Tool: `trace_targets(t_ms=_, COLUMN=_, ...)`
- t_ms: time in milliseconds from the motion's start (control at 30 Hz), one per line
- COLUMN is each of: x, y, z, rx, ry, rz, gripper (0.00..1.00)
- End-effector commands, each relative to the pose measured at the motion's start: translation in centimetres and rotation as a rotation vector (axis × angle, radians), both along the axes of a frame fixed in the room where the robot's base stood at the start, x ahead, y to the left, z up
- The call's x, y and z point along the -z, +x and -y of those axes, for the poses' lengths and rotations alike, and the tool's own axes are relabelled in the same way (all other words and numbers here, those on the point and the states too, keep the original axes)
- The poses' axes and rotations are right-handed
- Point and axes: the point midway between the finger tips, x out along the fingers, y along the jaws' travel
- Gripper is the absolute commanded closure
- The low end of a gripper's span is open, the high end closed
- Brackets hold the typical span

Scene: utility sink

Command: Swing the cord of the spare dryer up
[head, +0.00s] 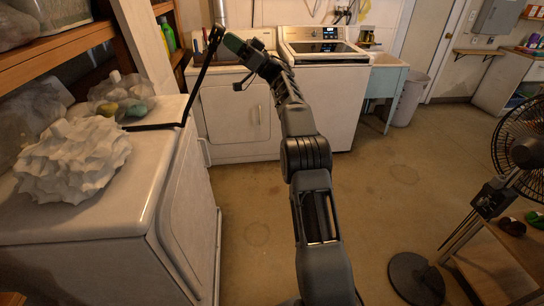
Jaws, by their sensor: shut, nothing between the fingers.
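The spare dryer seems to be the white machine (190,225) at the near left, with its door side facing right. A black cord (150,127) lies across its top toward the right edge. From there a straight black length (198,85) rises steeply, leaning a little right, up to my gripper. My gripper (216,36) is at the upper end of this length, high above the floor, with its fingers shut. The fingertips overlap the dark cord end in the picture, and I cannot tell whether they touch it.
A crumpled white bundle (72,158) and a clear bag of stones (122,98) sit on the near machine. A white dryer (235,115) and washer (328,95) stand behind. A fan (527,150) and low wooden table (495,270) are at right. The middle floor is clear.

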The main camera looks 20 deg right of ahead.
Motion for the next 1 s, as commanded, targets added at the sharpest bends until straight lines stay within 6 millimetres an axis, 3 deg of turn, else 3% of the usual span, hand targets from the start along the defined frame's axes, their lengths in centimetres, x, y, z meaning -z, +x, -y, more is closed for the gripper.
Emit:
trace_targets(t_ms=267, x=1.4, y=-0.4, z=1.8, rx=-0.005, ry=0.001, rz=-0.002, gripper=1.0)
trace_targets(t_ms=700, x=5.7, y=-2.4, z=8.7, rx=-0.008, ry=0.0, rz=-0.002, gripper=1.0)
trace_targets(t_ms=1000, x=6.9, y=-3.1, z=10.8, rx=-0.01, ry=0.0, rz=0.0, gripper=1.0)
